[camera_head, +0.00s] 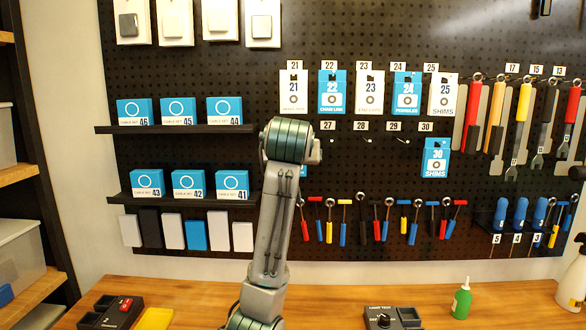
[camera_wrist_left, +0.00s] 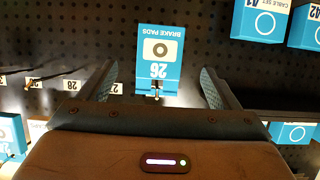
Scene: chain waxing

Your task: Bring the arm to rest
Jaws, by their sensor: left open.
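My left arm (camera_head: 272,220) rises from the bottom middle of the head view and is bent at its top in front of the pegboard. Its gripper is hidden behind the arm there. In the left wrist view my left gripper (camera_wrist_left: 158,72) is open, its two fingers wide apart. A blue and white brake pads packet (camera_wrist_left: 161,48), numbered 26, hangs on a peg and shows upside down between the fingers. I see no finger touching it. My right gripper is in neither view.
The black pegboard (camera_head: 350,20) holds several packets and tools. Shelves with blue boxes (camera_head: 176,111) stand out at left. On the wooden table (camera_head: 340,293) are a red-switch box (camera_head: 108,312), a dial box (camera_head: 392,318) and a green bottle (camera_head: 461,302).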

